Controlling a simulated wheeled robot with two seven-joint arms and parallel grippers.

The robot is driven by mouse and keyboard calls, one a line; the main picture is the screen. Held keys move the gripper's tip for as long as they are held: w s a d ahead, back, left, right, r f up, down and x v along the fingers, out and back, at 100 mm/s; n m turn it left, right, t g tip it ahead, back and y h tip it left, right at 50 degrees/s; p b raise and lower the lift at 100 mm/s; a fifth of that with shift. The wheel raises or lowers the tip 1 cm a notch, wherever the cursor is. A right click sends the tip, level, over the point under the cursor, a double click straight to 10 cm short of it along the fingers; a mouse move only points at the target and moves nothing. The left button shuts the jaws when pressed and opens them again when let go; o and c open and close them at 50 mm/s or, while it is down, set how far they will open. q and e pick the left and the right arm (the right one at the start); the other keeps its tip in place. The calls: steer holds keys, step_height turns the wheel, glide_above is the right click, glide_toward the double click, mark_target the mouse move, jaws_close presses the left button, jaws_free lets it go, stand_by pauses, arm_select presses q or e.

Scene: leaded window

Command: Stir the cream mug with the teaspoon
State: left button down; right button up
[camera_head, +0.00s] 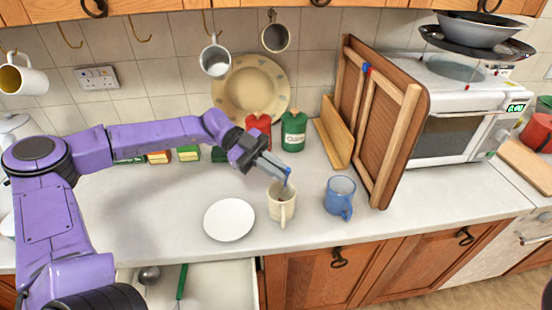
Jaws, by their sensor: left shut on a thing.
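The cream mug (281,208) stands upright on the worktop, with its handle towards the front. My left gripper (286,174) is just above the mug's rim, tilted down towards it. It is shut on a thin thing, most likely the teaspoon (285,187), whose visible part points down into the mug opening. The spoon's lower end is hidden inside the mug. I cannot tell whether the spoon touches the mug's wall. My right gripper is not in view.
A blue mug (340,196) stands close to the right of the cream mug, and a white plate (229,219) lies to its left. Green (293,131) and red (258,124) canisters stand behind. A wooden rack (384,125) leans at the right. An open drawer (215,285) is below.

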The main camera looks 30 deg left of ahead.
arm_select(q)
steer(key=f+b, duration=0.3)
steer(key=w+a+f+b, duration=0.1)
steer(key=f+b, duration=0.2)
steer(key=w+f+b, duration=0.1)
steer(key=f+b, duration=0.2)
steer(key=f, duration=0.1)
steer(key=shift+w+a, duration=0.15)
steer(key=shift+a, duration=0.25)
